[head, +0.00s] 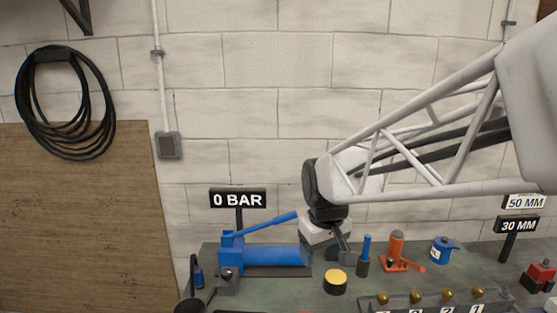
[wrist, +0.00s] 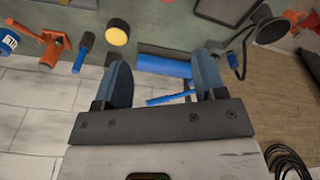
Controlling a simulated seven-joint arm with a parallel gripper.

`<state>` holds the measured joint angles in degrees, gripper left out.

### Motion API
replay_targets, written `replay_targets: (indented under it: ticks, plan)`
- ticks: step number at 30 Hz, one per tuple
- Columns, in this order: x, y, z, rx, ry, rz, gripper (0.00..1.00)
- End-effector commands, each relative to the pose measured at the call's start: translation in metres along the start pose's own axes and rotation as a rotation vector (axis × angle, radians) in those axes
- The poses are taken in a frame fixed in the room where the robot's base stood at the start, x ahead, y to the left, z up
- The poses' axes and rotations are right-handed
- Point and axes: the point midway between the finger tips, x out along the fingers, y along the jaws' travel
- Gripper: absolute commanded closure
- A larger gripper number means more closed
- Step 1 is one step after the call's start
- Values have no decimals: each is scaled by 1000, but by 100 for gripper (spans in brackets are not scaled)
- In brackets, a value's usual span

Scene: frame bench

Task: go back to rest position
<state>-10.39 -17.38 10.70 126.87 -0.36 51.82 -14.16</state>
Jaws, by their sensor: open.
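My gripper (wrist: 162,82) is open and empty in the wrist view, its two blue-grey fingers apart. In the head view it hangs at the end of my white truss arm, above the back of the green bench (head: 300,297), near the right end of the blue hand pump (head: 265,257). In the wrist view the pump's blue cylinder (wrist: 163,65) shows beyond and between the fingers. I cannot tell from the views how far the fingers are from it. Part of the fingers is hidden in the head view.
A yellow-topped black button (head: 335,281), a blue-handled tool (head: 364,252), an orange jack (head: 396,254) and a blue can (head: 444,250) stand right of the gripper. A "0 BAR" sign (head: 238,200) rises behind the pump. A rack with brass knobs (head: 415,297) lies in front.

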Motion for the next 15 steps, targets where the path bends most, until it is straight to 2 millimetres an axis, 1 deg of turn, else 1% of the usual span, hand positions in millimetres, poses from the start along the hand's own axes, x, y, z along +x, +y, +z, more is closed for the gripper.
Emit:
replay_targets:
  ticks: [1, 7, 15]
  plan:
    - [-5, 3, 14, 26, 6, 4, 35]
    - [-19, 9, 67, 135, 27, 16, 35]
    - [-28, 11, 137, 281, 54, 32, 35]
